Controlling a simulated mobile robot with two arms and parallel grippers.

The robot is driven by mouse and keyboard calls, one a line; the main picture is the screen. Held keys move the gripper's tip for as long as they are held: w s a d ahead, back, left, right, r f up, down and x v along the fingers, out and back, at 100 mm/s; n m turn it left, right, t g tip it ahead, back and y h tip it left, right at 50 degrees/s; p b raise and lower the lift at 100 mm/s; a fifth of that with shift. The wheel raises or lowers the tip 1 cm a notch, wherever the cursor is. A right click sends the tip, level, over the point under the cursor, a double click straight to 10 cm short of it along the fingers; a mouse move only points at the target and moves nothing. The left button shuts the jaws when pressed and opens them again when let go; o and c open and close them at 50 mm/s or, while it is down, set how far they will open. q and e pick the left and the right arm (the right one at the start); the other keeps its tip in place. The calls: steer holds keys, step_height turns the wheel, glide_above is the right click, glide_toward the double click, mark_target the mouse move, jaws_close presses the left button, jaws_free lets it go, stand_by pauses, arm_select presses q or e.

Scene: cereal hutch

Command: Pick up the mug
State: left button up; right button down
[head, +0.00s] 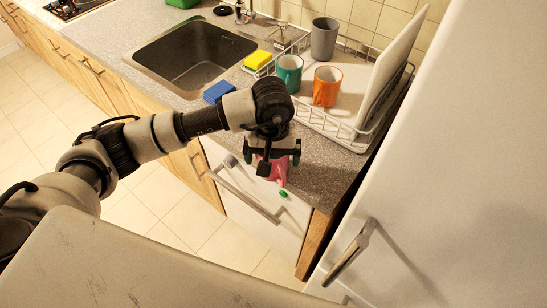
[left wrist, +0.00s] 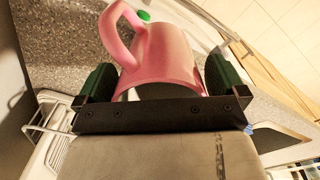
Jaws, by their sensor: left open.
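A pink mug (head: 273,172) stands on the counter near its front edge, mostly hidden under my left gripper (head: 271,158) in the head view. In the left wrist view the pink mug (left wrist: 165,52) fills the middle, with its handle at the upper left. My left gripper (left wrist: 160,78) is open, with one green-padded finger on each side of the mug. A narrow gap seems to show beside the fingers; I cannot tell whether either pad touches. My right gripper is not in view.
A white dish rack (head: 345,130) behind holds an orange mug (head: 326,87), a teal mug (head: 289,73), a grey cup (head: 323,40) and an upright board (head: 392,70). A blue sponge (head: 218,92) lies by the sink (head: 190,62). A tall white fridge (head: 455,170) bounds the right.

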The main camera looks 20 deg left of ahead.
arm_select(q)
steer(key=shift+c, duration=0.5)
steer(key=c, duration=1)
steer(key=shift+r, duration=0.1)
